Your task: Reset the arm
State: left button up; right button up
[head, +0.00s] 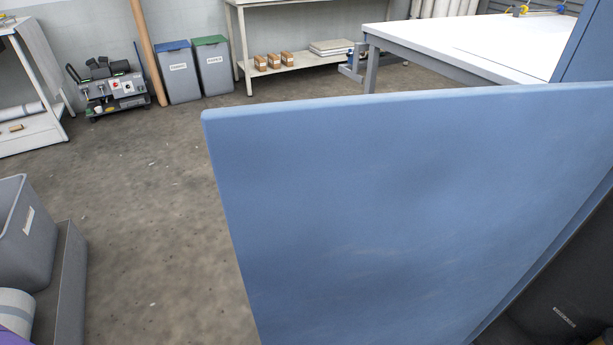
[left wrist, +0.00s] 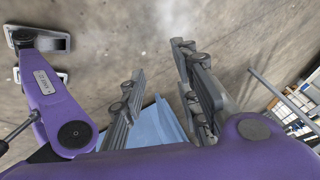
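My left gripper (left wrist: 158,57) shows in the left wrist view. Its two grey jointed fingers are apart, with nothing held between them. Bare floor lies beyond its tips. Part of a light blue surface (left wrist: 158,125) shows behind and between the fingers; I cannot tell how far off it is. Purple links, which look like mine, fill the bottom and left of that view. In the head view no gripper shows. My right gripper cannot be made out in either view.
A large blue panel (head: 400,210) fills the right of the head view, close by. A grey bin (head: 25,235) stands at the lower left. Concrete floor (head: 150,200) between them is clear. Farther back are a white table (head: 470,45), lidded bins (head: 214,68) and a machine cart (head: 112,88).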

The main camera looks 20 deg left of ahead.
pick_arm(q)
jog(key=s+a+g+y, duration=0.1)
jog(key=s, duration=0.3)
jog(key=w+d+f+n+t, duration=0.1)
jog(key=d+f+n+t, duration=0.1)
jog(key=d+n, duration=1.2)
pick_arm(e)
jog(key=w+r+t+p, duration=0.1)
jog(key=w+r+p, duration=0.2)
jog(key=r+p, duration=0.7)
jog(key=w+r+p, duration=0.3)
jog(key=r+p, duration=0.7)
jog(key=p, duration=0.1)
jog(key=shift+t, duration=0.4)
jog(key=shift+a, duration=0.1)
jog(key=shift+c, duration=1.1)
pick_arm(q)
jog(key=w+d+r+m+t, duration=0.1)
jog(key=w+d+r+m, duration=0.1)
jog(key=r, duration=0.8)
jog(key=w+d+r+m+t, duration=0.1)
jog(key=w+r, duration=0.4)
jog(key=r, duration=0.5)
jog(key=shift+d+m, duration=0.5)
jog(key=shift+d, duration=0.25)
pick_arm(e)
jog(key=shift+s, duration=0.1)
